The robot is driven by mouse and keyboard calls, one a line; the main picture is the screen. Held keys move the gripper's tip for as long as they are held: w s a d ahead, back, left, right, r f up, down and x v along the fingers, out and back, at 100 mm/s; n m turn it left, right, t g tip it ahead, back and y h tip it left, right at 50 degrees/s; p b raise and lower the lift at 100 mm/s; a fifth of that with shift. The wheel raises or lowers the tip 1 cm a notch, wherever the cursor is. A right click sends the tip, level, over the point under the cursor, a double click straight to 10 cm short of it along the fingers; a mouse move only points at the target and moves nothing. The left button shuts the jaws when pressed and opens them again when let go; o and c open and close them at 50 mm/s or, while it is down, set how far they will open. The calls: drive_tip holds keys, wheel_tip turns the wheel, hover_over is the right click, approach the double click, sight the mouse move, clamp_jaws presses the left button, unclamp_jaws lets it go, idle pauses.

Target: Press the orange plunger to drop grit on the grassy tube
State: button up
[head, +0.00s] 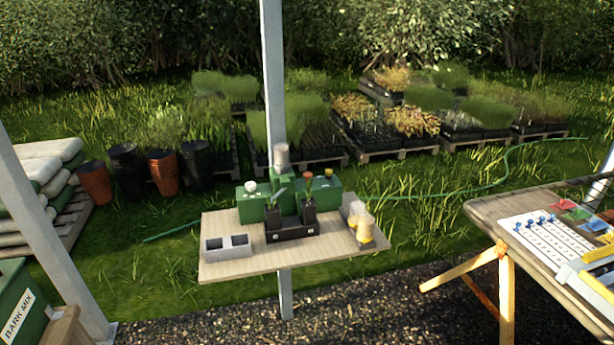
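A green dispenser (325,187) stands on a small wooden shelf table in the head view. A small orange-yellow knob (328,172) tops its right part, seemingly the orange plunger. A red-orange tip (307,176) shows just left of it; I cannot tell whether it is a plant or a knob. A white knob (250,186) tops the left part. Two dark plant tubes, a left one (273,216) and a right one (308,214), stand in a black holder (292,231) before the dispenser. Which is grassy is too small to tell. My gripper is not in view.
A white post (272,75) rises behind. Another wooden table (485,208) stands at right, with a white pegged board (553,245).

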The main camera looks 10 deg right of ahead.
clamp_jaws()
idle(1.1)
